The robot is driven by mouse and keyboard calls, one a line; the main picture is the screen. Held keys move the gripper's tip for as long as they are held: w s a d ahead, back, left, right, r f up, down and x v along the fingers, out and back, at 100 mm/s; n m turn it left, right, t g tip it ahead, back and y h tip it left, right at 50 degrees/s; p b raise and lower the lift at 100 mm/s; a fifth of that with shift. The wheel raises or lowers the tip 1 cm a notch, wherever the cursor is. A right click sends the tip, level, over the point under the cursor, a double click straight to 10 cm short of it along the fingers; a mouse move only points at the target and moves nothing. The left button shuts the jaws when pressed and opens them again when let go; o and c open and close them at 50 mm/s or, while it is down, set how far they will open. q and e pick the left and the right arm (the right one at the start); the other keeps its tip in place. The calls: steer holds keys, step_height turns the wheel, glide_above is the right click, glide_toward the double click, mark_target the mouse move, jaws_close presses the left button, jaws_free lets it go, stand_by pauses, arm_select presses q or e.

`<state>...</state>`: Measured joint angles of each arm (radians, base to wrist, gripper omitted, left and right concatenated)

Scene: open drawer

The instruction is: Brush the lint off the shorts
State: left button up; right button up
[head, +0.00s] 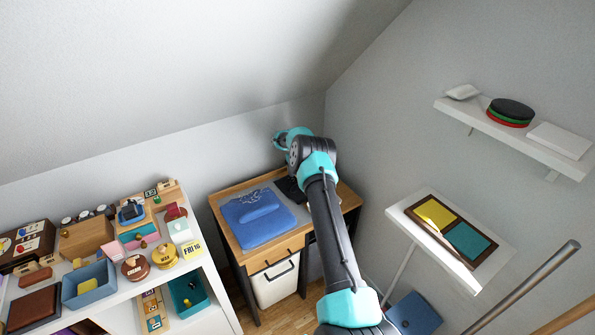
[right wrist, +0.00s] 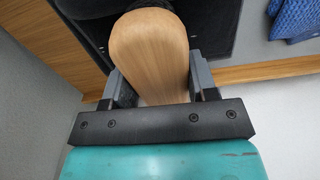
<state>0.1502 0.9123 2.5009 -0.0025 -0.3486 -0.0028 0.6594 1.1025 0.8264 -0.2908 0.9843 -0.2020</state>
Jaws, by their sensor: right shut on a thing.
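In the right wrist view, my right gripper (right wrist: 160,86) is shut on a wooden handle (right wrist: 152,50), apparently the brush's, over a black tray (right wrist: 215,25). The brush's working end is hidden. The black tray shows in the head view (head: 289,189) right of the shorts, partly behind my arm. My left gripper is out of view.
A white shelf unit (head: 222,300) crowded with boxes and toys stands left of the desk (head: 232,248). A wall shelf (head: 485,125) and a tilted white stand (head: 400,216) are at the right. A white bin (head: 275,287) sits under the desk. The sloped ceiling is above.

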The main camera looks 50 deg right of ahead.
steer(key=shift+w+a+r, duration=0.1)
steer(key=shift+w+a, duration=0.2)
steer(key=shift+a, duration=0.6)
steer(key=shift+w+a+r, duration=0.1)
steer(key=shift+w+a, duration=0.15)
steer(key=shift+a, duration=0.6)
steer(key=shift+d+r, duration=0.1)
steer(key=shift+r, duration=2.85)
steer(key=shift+r, duration=0.1)
steer(key=shift+r, duration=1.4)
